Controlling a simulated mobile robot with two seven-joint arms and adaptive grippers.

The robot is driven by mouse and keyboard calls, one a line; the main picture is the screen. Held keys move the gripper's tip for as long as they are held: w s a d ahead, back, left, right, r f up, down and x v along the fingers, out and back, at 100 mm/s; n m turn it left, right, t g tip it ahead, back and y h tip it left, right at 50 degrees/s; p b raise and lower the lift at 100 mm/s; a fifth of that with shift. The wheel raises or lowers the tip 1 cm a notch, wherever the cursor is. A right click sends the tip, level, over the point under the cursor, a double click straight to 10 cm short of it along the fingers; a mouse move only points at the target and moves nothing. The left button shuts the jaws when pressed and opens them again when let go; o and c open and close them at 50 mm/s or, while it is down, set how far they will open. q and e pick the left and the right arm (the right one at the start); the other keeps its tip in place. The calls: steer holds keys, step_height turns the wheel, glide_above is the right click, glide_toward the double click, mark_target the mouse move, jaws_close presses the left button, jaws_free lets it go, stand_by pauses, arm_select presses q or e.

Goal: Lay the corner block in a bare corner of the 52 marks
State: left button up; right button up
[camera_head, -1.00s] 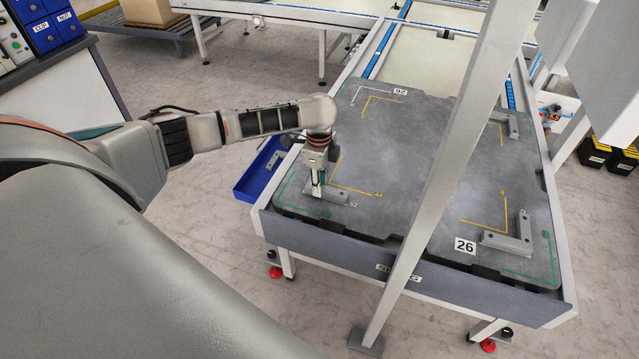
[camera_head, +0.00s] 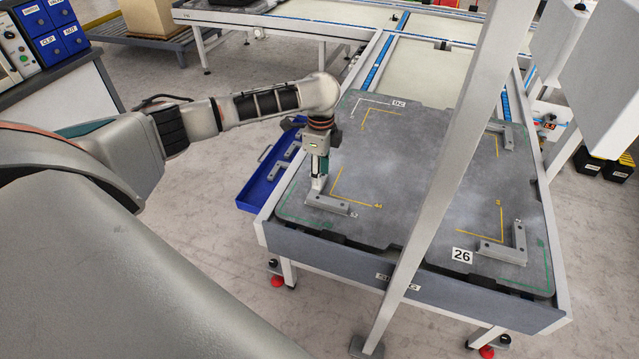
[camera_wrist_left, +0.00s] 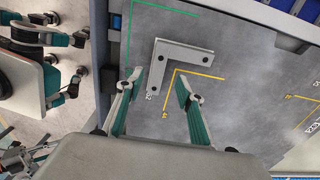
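A grey L-shaped corner block (camera_head: 328,203) lies flat in the near-left corner of the grey board (camera_head: 400,180). In the left wrist view the corner block (camera_wrist_left: 190,52) lies between a green and a yellow corner line, with a small label, seemingly 52, at one end. My left gripper (camera_head: 318,186) is over this block. Its fingers (camera_wrist_left: 160,82) are apart, with one leg of the block showing between them; contact cannot be told. Other corner blocks lie near right (camera_head: 508,248) and far right (camera_head: 505,135). The white corner mark (camera_head: 373,104) at far left is bare. My right gripper is out of view.
A blue bin (camera_head: 250,195) with several grey blocks stands left of the board. A pale upright post (camera_head: 440,190) crosses in front of the board and hides part of it. A conveyor (camera_head: 425,60) lies behind. The board's middle is clear.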

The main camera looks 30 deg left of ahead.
arm_select(q)
step_height(320, 180, up, 3)
steer(key=shift+f+p, duration=0.1)
steer(key=shift+p, duration=0.2)
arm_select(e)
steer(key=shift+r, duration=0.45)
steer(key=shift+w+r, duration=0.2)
